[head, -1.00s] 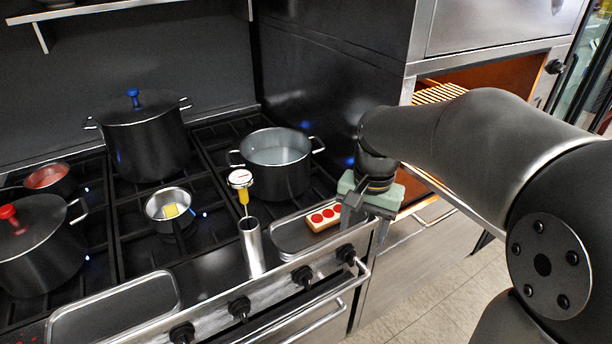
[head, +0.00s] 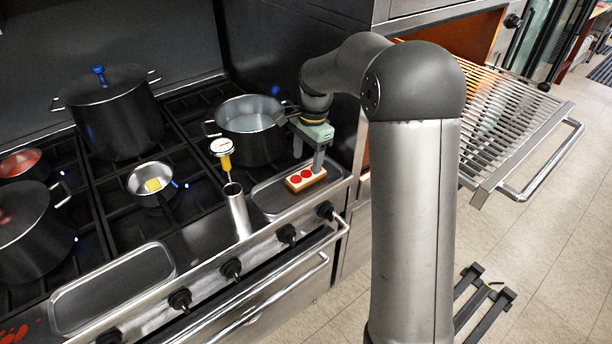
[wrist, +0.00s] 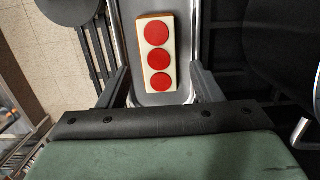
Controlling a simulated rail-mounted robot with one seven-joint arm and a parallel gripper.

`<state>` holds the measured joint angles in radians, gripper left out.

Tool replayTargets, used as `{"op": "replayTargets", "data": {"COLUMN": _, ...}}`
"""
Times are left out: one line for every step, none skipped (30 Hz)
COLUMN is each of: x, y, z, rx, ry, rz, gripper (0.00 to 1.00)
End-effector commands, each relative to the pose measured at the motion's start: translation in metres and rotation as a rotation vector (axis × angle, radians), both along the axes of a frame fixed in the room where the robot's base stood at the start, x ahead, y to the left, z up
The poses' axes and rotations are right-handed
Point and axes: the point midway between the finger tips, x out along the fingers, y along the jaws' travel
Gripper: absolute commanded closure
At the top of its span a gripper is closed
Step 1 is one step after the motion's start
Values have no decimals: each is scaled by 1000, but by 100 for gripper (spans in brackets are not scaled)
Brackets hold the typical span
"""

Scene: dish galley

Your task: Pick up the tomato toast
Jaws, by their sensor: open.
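The tomato toast (head: 305,179) is an oblong piece with a pale top and three red slices. It lies on a small metal tray (head: 268,203) at the stove's front right edge. In the wrist view the toast (wrist: 156,55) lies lengthwise, ahead of and between the two dark fingers. My gripper (head: 307,160) has a green body and is just above the toast in the head view. Its jaws are open and empty, with a finger toward each side of the toast. Whether a fingertip touches the toast or tray cannot be told.
A large pot (head: 250,128) stands close behind and left of the gripper. A metal cylinder (head: 237,210) with a yellow thermometer (head: 225,158) stands left of the tray. An oven rack (head: 500,130) juts out at right. An empty tray (head: 110,285) lies at front left.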

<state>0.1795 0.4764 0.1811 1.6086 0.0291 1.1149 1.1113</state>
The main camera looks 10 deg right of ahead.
Motion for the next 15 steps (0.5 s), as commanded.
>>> {"op": "replayTargets", "data": {"x": -1, "y": 0, "z": -4, "rx": 1, "ry": 4, "rz": -1, "gripper": 41}}
{"op": "replayTargets", "data": {"x": -1, "y": -1, "z": -8, "rx": 1, "ry": 4, "rz": -1, "gripper": 41}}
{"op": "replayTargets", "data": {"x": -2, "y": -1, "z": -14, "rx": 1, "ry": 6, "rz": -1, "gripper": 41}}
{"op": "replayTargets", "data": {"x": -2, "y": -1, "z": -19, "rx": 2, "ry": 5, "rz": -2, "gripper": 41}}
{"op": "replayTargets", "data": {"x": -2, "y": -1, "z": -24, "rx": 1, "ry": 6, "rz": -1, "gripper": 41}}
{"op": "replayTargets", "data": {"x": -3, "y": -1, "z": -30, "rx": 1, "ry": 5, "rz": -1, "gripper": 41}}
{"op": "replayTargets", "data": {"x": -3, "y": 0, "z": -35, "rx": 1, "ry": 5, "rz": 0, "gripper": 41}}
{"op": "replayTargets", "data": {"x": -3, "y": 1, "z": -39, "rx": 0, "ry": 4, "rz": 0, "gripper": 41}}
{"op": "replayTargets", "data": {"x": -3, "y": 1, "z": -43, "rx": 1, "ry": 4, "rz": 0, "gripper": 41}}
{"op": "replayTargets", "data": {"x": -3, "y": 1, "z": -45, "rx": 1, "ry": 4, "rz": 0, "gripper": 41}}
{"op": "replayTargets", "data": {"x": -3, "y": 2, "z": -47, "rx": 0, "ry": 3, "rz": 0, "gripper": 41}}
{"op": "replayTargets", "data": {"x": -3, "y": 2, "z": -49, "rx": 0, "ry": 1, "rz": 0, "gripper": 41}}
{"op": "replayTargets", "data": {"x": -3, "y": 2, "z": -49, "rx": 0, "ry": 1, "rz": 0, "gripper": 41}}
{"op": "replayTargets", "data": {"x": -3, "y": 2, "z": -50, "rx": 0, "ry": 0, "rz": 0, "gripper": 41}}
{"op": "replayTargets", "data": {"x": -3, "y": 2, "z": -50, "rx": 0, "ry": 0, "rz": 0, "gripper": 41}}
